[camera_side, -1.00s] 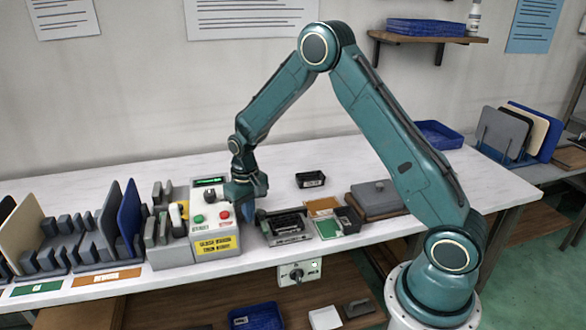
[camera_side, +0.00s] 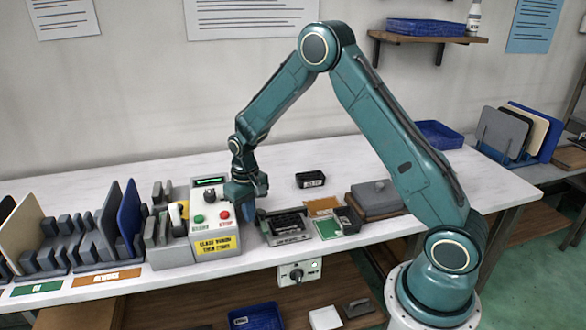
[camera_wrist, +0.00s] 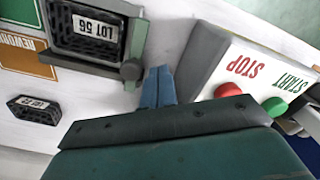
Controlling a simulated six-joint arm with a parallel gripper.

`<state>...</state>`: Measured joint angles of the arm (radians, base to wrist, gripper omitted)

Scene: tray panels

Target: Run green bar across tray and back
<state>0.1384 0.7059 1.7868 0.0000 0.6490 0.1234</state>
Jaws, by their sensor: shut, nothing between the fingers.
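The small dark tray (camera_side: 288,223) sits in a grey holder (camera_side: 292,239) on the bench; in the wrist view the tray (camera_wrist: 96,27) is labelled LOT 56. Left of it stands a control box (camera_side: 214,244) with a green START button (camera_side: 198,219), a red STOP button (camera_side: 225,215) and a dark display (camera_side: 209,182) showing a green line. In the side view the wrist hides part of the box's right side.
A second dark tray (camera_side: 310,180) lies behind. Orange and green cards (camera_side: 327,228) and a small dark block (camera_side: 348,219) lie right of the holder. Racks with upright panels (camera_side: 130,225) crowd the left.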

